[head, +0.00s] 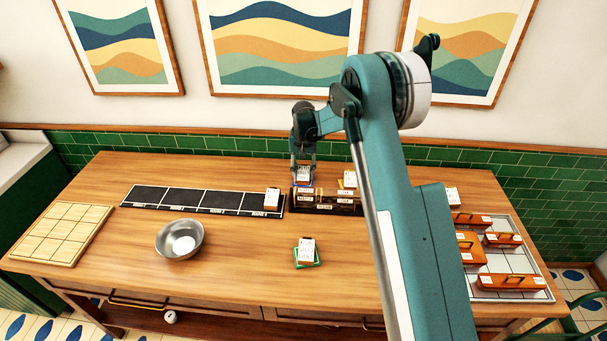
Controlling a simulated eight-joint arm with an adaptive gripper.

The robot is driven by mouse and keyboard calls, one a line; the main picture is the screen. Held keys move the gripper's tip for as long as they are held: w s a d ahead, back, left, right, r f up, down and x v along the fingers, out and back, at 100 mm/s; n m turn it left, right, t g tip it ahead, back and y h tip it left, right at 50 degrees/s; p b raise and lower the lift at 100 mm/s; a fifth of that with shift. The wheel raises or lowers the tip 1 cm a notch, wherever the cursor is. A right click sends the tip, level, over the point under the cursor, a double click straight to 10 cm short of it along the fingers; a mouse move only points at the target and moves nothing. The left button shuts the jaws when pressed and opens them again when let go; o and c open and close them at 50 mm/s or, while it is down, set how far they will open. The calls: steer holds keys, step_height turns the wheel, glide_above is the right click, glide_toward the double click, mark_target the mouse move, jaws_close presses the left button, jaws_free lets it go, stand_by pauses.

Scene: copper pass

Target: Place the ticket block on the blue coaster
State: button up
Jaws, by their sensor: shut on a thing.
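My gripper (303,161) points down at the back middle of the table, just behind a dark labelled rack. It is shut on a white-topped ticket block (303,174). A thin strip of blue, seemingly the blue coaster (303,184), shows at the block's lower edge. The rest of it is hidden by the block and the rack. I cannot tell whether the block rests on the blue or is held just above it.
The dark rack (325,207) stands in front of my gripper. Another block (307,247) sits on a green coaster (301,265). A black sectioned strip (190,200), metal bowl (180,240), wooden board (62,233) and tray with orange-brown pieces (500,262) surround clear wood.

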mark_target(304, 172)
steer(key=o, duration=0.9)
steer(key=shift+r, duration=0.1)
step_height(304, 172, up, 12)
stand_by(0.3)
stand_by(0.6)
